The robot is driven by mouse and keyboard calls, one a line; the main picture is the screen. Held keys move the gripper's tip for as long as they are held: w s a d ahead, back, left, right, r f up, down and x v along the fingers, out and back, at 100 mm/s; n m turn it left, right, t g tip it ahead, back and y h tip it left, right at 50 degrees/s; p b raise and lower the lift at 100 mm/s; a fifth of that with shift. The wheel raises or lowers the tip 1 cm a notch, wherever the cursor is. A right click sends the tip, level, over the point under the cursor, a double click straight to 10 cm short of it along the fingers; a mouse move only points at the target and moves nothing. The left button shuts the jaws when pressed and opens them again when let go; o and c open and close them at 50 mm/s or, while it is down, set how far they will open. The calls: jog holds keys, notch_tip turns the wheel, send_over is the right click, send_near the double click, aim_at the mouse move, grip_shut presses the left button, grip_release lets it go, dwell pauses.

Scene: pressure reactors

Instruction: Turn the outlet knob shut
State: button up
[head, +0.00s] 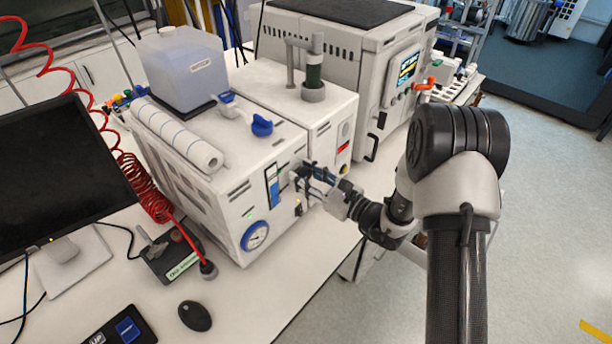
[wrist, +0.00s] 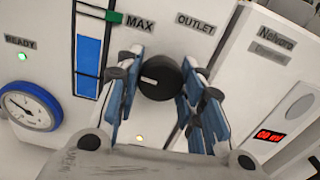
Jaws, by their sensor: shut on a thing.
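The outlet knob (wrist: 160,76) is round and black with a short white mark on its face, below the OUTLET label (wrist: 196,22) in the wrist view. It sits on the front panel of a white unit (head: 222,195). My gripper (wrist: 158,88) is shut on the knob, with one blue-padded finger on each side of it. In the head view my gripper (head: 312,180) reaches the panel from the right, and it mostly hides the knob there. The white mark lies roughly level in the wrist view, left of the knob's middle.
A blue-rimmed gauge (head: 255,236) and a blue level window (head: 273,188) are on the same panel, left of the knob. A second white unit (head: 330,125) stands close on the right. A mouse (head: 195,316) and a monitor (head: 60,180) are on the bench.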

jog(key=shift+m, duration=0.3)
jog(key=m+p, duration=0.2)
jog(key=m, duration=0.1)
jog(key=shift+m, duration=0.3)
jog(key=m+p, duration=0.2)
jog(key=m, duration=0.2)
jog(key=shift+s+r, duration=0.1)
jog(key=m+p, duration=0.1)
jog(key=m, duration=0.4)
jog(key=shift+p, duration=0.4)
jog(key=shift+m+p, duration=0.7)
jog(key=shift+m, duration=1.1)
jog(key=o, duration=1.1)
jog(key=shift+c, duration=0.2)
